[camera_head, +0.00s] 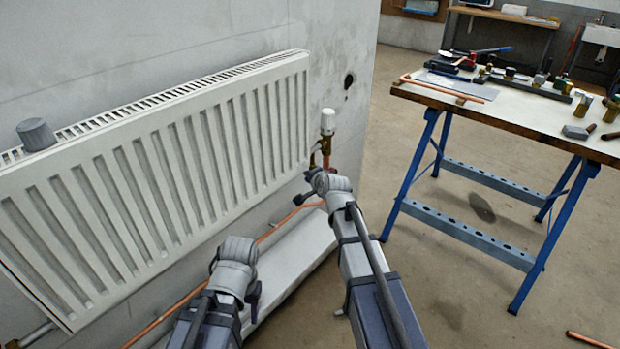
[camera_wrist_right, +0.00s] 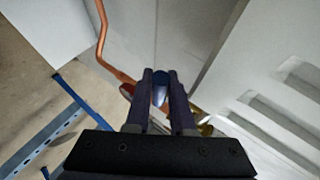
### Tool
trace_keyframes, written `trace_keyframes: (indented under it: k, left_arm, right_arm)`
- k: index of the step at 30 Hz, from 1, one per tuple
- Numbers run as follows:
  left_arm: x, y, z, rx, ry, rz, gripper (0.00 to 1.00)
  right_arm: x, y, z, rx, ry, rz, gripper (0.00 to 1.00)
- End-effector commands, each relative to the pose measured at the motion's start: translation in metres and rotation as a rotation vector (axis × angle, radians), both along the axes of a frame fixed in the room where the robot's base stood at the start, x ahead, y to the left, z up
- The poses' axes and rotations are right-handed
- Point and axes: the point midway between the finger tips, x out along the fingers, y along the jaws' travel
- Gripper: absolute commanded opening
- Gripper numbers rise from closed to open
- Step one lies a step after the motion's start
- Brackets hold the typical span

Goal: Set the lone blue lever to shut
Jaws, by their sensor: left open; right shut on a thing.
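The blue lever (camera_wrist_right: 160,90) shows in the right wrist view as a short dark-blue piece between my right fingertips. My right gripper (camera_wrist_right: 160,82) is shut on it. In the head view my right gripper (camera_head: 314,181) is at the pipework below the radiator's right end, and the lever is hidden there. Which way the lever points relative to its pipe cannot be told. My left gripper (camera_head: 253,296) is low in front of the radiator, away from the lever, its fingers hardly visible.
A white radiator (camera_head: 150,175) hangs on the wall, with a white-capped valve (camera_head: 327,122) at its right end. A blue-legged workbench (camera_head: 510,110) stands right. Floor between is clear.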

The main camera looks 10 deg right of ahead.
Motion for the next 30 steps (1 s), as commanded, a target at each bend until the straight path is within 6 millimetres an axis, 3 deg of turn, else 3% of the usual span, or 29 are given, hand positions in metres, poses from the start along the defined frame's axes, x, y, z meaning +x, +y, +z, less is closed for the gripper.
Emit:
trace_keyframes:
  k: [2,3,10,20,30]
  left_arm:
    - [0.000,0.000,0.000,0.000,0.000,0.000,0.50]
    - [0.000,0.000,0.000,0.000,0.000,0.000,0.50]
    - [0.000,0.000,0.000,0.000,0.000,0.000,0.50]
    - [0.000,0.000,-0.005,0.000,0.000,0.000,0.50]
    - [0.000,0.000,-0.055,0.000,0.000,0.000,0.50]
  right_arm:
    - [0.000,-0.001,0.000,0.000,-0.002,-0.003,0.00]
    - [0.000,-0.001,0.000,0.000,-0.002,-0.003,0.25]
    - [0.000,-0.001,0.000,0.000,-0.002,-0.002,0.51]
    - [0.000,0.000,-0.002,-0.014,-0.015,-0.001,0.52]
    - [0.000,0.000,-0.022,-0.218,-0.175,0.001,0.52]
